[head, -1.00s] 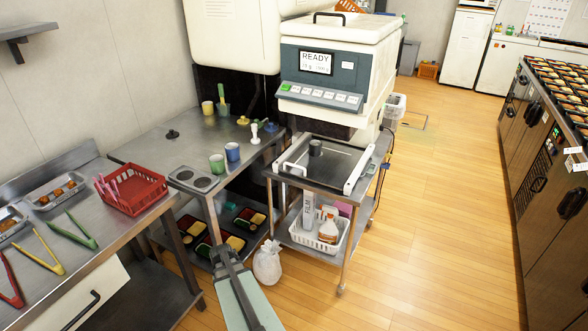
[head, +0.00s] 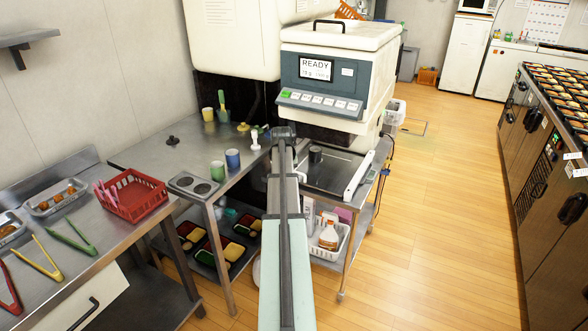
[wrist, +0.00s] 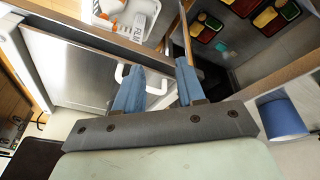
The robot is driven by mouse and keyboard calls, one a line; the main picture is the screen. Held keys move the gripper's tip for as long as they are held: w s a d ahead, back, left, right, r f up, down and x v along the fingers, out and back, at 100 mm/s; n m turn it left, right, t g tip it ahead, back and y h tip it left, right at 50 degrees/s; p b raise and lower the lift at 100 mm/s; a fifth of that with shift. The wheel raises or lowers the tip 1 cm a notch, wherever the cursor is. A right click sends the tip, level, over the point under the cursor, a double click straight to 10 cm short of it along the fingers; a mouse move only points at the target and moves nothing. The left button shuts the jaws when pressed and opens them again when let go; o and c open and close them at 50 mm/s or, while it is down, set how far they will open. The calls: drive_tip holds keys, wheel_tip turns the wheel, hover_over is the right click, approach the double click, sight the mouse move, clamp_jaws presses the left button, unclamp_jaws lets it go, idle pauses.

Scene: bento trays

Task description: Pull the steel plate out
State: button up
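The steel plate (head: 330,176) lies flat on the cart below the machine, between white side rails; my arm covers its left part and its handle in the head view. In the wrist view the plate (wrist: 75,70) is at the left, with a white loop handle (wrist: 157,87) on its edge. My gripper (wrist: 160,68) has two blue fingers standing apart with nothing clamped between them. The left finger overlaps the handle in the picture; I cannot tell whether they touch. In the head view the fingers are hidden behind my wrist.
The machine (head: 325,85) reading READY stands over the plate. Open floor (head: 430,230) lies right of the cart.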

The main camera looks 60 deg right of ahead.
drive_tip(key=w+d+r+n, duration=0.3)
drive_tip(key=d+r+n, duration=0.2)
drive_tip(key=d+r, duration=0.45)
drive_tip(key=f+n, duration=0.1)
drive_tip(key=f, duration=0.3)
drive_tip(key=s+d+f+n+g, duration=0.1)
drive_tip(key=f+n, duration=0.1)
drive_tip(key=f, duration=0.3)
drive_tip(key=f+n+y, duration=0.1)
drive_tip(key=f+n, duration=0.1)
drive_tip(key=f, duration=0.2)
drive_tip(key=shift+s+d+f, duration=0.15)
drive_tip(key=shift+f, duration=0.2)
drive_tip(key=shift+c, duration=0.5)
clamp_jaws()
